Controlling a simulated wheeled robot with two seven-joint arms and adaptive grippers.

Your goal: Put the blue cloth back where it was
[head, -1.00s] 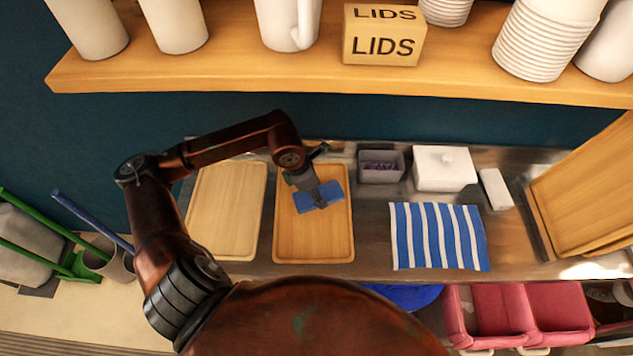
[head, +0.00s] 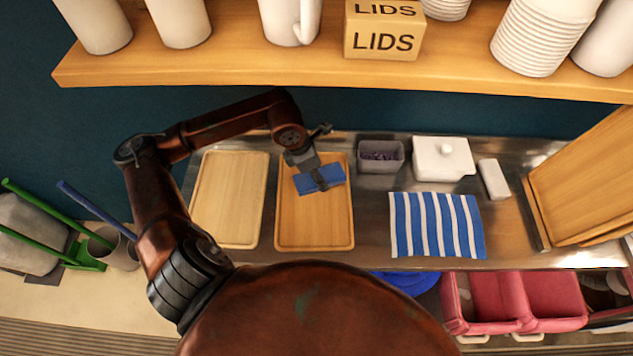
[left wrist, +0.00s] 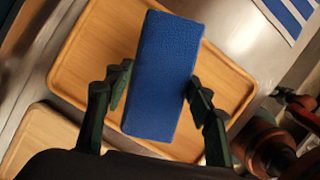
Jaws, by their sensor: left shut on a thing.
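The blue cloth (head: 308,185) is a small folded blue block over the right-hand wooden tray (head: 315,235) in the head view. My left gripper (head: 322,182) is shut on it. In the left wrist view the blue cloth (left wrist: 163,75) sits between the two dark fingers of the left gripper (left wrist: 155,95), with the wooden tray (left wrist: 85,70) behind it. I cannot tell whether the cloth touches the tray. My right gripper is not in view.
An empty wooden tray (head: 228,205) lies to the left. To the right are a grey bin (head: 381,168), a white lidded box (head: 440,172), a white block (head: 493,179) and a striped cloth (head: 437,225). A shelf (head: 240,75) overhangs the back.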

